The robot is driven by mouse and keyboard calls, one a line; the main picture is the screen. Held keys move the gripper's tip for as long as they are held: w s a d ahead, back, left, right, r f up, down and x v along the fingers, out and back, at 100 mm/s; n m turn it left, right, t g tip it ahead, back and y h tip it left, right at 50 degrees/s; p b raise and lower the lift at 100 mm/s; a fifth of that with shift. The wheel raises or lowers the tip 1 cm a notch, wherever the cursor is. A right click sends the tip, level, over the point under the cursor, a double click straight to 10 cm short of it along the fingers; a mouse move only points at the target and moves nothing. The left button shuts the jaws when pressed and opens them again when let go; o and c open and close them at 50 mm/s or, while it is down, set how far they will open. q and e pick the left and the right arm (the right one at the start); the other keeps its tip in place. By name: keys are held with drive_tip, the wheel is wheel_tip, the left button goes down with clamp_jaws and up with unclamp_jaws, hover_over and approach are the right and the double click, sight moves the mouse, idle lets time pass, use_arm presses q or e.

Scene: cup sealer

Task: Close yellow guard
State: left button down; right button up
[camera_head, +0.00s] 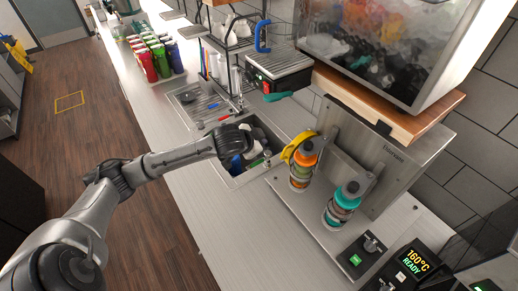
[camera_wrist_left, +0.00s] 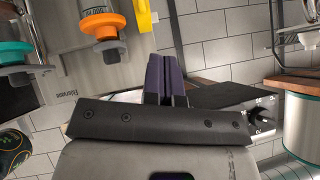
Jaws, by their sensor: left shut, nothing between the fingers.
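The yellow guard (camera_head: 296,146) is a curved piece at the orange-topped unit (camera_head: 304,160) of the steel machine, on its left side. Its edge also shows at the top of the left wrist view (camera_wrist_left: 143,15), beside the orange collar (camera_wrist_left: 101,25). My left gripper (camera_head: 244,138) is to the left of the guard, over the sink, apart from it as far as I can see. Its dark purple fingers (camera_wrist_left: 165,78) are together and empty in the left wrist view. The fingertips are hard to make out in the head view. My right gripper is out of view.
A teal-topped unit (camera_head: 342,203) stands right of the orange one. The sink (camera_head: 268,125) lies beneath my left gripper. A wooden shelf (camera_head: 385,103) carries a clear bin above the machine. The counter (camera_head: 220,215) in front is clear.

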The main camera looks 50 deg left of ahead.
use_arm(q)
drive_tip(key=n+t+h+p, duration=0.1)
drive_tip(key=n+h+p, duration=0.1)
drive_tip(key=p, duration=0.2)
hover_over(282, 157)
drive_tip(key=shift+f, duration=4.25)
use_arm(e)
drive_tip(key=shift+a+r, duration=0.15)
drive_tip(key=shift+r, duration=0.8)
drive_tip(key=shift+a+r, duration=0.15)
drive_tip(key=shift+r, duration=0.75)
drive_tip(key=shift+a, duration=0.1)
